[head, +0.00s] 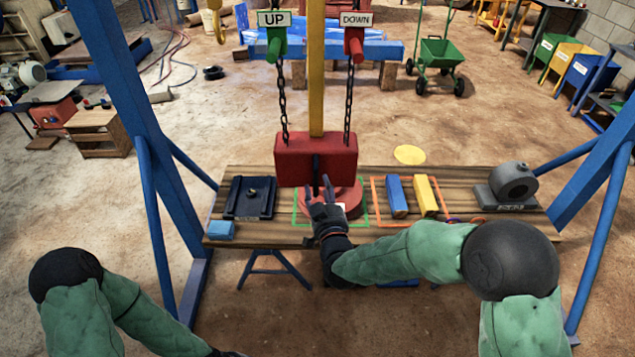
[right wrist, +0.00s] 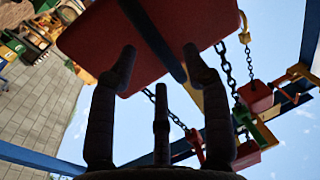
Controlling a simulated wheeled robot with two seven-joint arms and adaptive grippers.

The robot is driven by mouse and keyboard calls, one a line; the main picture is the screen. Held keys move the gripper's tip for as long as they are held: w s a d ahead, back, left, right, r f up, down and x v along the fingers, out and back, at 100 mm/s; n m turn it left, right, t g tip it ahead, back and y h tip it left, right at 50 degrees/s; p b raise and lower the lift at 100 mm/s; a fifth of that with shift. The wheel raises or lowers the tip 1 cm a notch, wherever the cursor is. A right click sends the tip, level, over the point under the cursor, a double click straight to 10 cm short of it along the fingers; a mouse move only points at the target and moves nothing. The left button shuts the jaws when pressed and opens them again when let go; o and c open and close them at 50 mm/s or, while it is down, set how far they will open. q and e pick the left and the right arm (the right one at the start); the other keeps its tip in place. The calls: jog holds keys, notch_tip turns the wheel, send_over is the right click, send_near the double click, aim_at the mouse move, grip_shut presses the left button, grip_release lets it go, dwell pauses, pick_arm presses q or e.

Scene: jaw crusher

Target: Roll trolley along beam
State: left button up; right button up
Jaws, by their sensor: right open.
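A red block (head: 300,150) hangs in front of me on a yellow upright bar (head: 317,70), with a dark bar on its front face. It also fills the top of the right wrist view (right wrist: 190,25). My right gripper (head: 324,188) is open and empty, just below the block's front with fingers pointing up; I cannot tell whether they touch it. A blue overhead beam (right wrist: 290,103) shows in the right wrist view, partly behind chains and red and green parts. I cannot clearly make out the trolley. Only a dark edge of my left gripper (head: 228,353) shows.
Blue frame legs (head: 135,110) stand either side. Below, a wooden bench (head: 270,233) holds a red round part (head: 318,203), blue and yellow bars (head: 397,196) and a grey part (head: 512,182).

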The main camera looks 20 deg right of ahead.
jog(key=shift+w+d, duration=0.2)
jog(key=shift+w, duration=1.75)
grip_shut()
